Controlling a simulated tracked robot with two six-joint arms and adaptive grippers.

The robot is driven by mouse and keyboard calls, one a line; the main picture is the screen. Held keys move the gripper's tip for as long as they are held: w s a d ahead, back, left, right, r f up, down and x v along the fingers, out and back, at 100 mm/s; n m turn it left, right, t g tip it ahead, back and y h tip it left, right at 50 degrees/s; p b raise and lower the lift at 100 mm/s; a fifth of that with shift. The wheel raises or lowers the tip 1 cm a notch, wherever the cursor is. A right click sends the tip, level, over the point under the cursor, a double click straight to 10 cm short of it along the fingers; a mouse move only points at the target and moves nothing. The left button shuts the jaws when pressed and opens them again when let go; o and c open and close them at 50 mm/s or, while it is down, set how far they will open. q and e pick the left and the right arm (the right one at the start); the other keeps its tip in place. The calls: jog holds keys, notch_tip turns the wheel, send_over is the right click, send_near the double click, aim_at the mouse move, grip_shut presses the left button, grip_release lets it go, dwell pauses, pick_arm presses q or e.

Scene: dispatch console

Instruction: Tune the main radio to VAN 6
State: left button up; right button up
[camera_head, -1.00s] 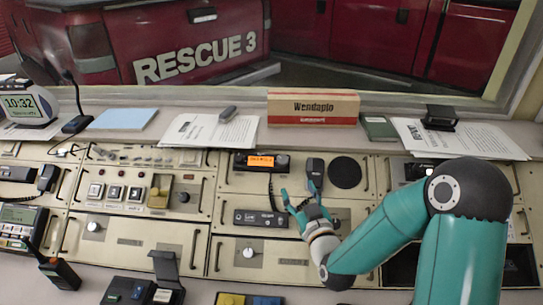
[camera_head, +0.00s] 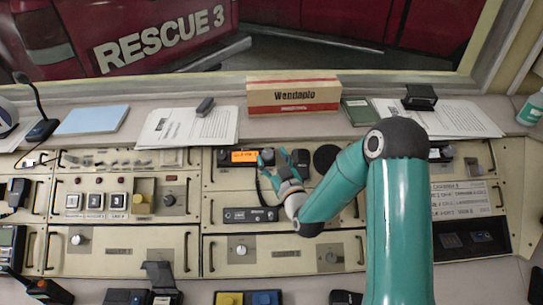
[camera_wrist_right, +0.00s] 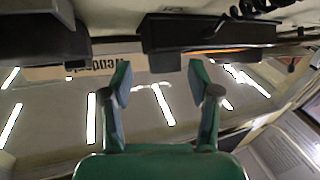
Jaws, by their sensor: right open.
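The main radio, a dark unit with an orange display (camera_head: 245,156), is set in the upper middle of the console. Its display text is too small to read surely. My right gripper (camera_head: 274,157) is open and empty, with its fingers at the radio's right end. I cannot tell whether a finger touches it. A dark unit (camera_wrist_right: 205,33), seemingly the radio, is just beyond the tips. My left gripper is not in view.
A dark hand microphone (camera_head: 301,160) and a round speaker (camera_head: 325,158) sit right of my gripper. A smaller dark unit (camera_head: 250,215) is below the radio. The Wendaplo box (camera_head: 294,96) stands on the ledge behind. The lower panels are mostly clear.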

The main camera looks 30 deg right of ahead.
jog(key=shift+w+a, duration=0.15)
jog(key=shift+a, duration=0.1)
grip_shut()
jog(key=c, duration=1.2)
grip_release()
jog(key=n+y+b, duration=0.2)
jog(key=b, duration=0.1)
jog(key=shift+d+n, duration=0.3)
jog(key=shift+o, duration=0.2)
jog(key=shift+r+n+y+b, duration=0.15)
jog(key=shift+n+y+b, duration=0.5)
jog(key=shift+y, duration=0.35)
jog(key=o, duration=1.2)
jog(key=shift+c, duration=0.2)
jog(key=s, duration=0.7)
jog(key=shift+s+r, duration=0.15)
jog(key=shift+s, duration=0.1)
